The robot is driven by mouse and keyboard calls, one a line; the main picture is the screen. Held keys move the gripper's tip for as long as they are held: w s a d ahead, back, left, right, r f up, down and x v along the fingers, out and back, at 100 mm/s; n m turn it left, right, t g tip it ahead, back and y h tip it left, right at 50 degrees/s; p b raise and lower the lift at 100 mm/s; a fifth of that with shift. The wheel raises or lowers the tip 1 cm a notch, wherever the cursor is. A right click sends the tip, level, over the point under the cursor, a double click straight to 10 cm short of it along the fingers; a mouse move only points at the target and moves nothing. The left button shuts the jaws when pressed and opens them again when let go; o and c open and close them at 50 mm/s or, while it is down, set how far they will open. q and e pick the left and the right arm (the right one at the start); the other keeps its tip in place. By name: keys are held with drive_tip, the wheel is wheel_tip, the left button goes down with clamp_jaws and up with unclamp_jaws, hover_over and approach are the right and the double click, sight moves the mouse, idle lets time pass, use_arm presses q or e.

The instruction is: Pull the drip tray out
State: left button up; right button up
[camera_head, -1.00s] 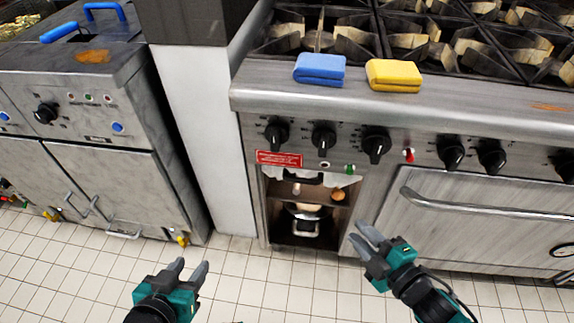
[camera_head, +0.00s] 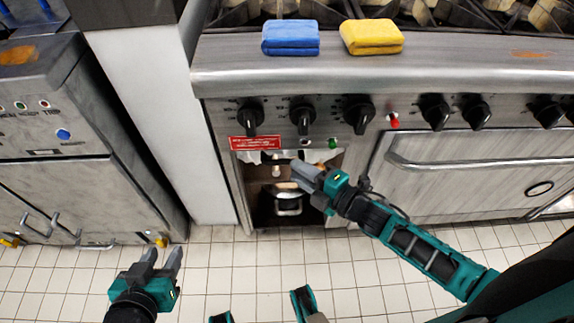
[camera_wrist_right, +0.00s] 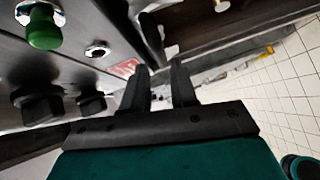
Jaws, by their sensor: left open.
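The drip tray appears to sit in the open bay under the stove's knobs. Its pale front edge (camera_head: 254,157) shows in the head view below a red label. My right gripper (camera_head: 304,170) is in front of the bay's upper part and covers much of the tray's front. In the right wrist view its fingers (camera_wrist_right: 159,84) are apart with nothing seen between them, and a dark curved piece, perhaps the tray's handle (camera_wrist_right: 151,38), lies just beyond them. I cannot tell whether they touch. My left gripper (camera_head: 162,258) is open and empty above the floor at lower left.
A pot (camera_head: 288,204) stands low in the bay. A blue cloth (camera_head: 290,38) and a yellow cloth (camera_head: 371,37) lie on the stove's front ledge. An oven door handle (camera_head: 480,163) juts out to the right. The tiled floor (camera_head: 260,270) in front is clear.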

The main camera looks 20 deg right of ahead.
drive_tip(key=x, duration=0.4)
drive_tip(key=shift+w+a+b, duration=0.1)
drive_tip(key=shift+w+b, duration=0.15)
drive_tip(key=shift+b, duration=0.1)
clamp_jaws()
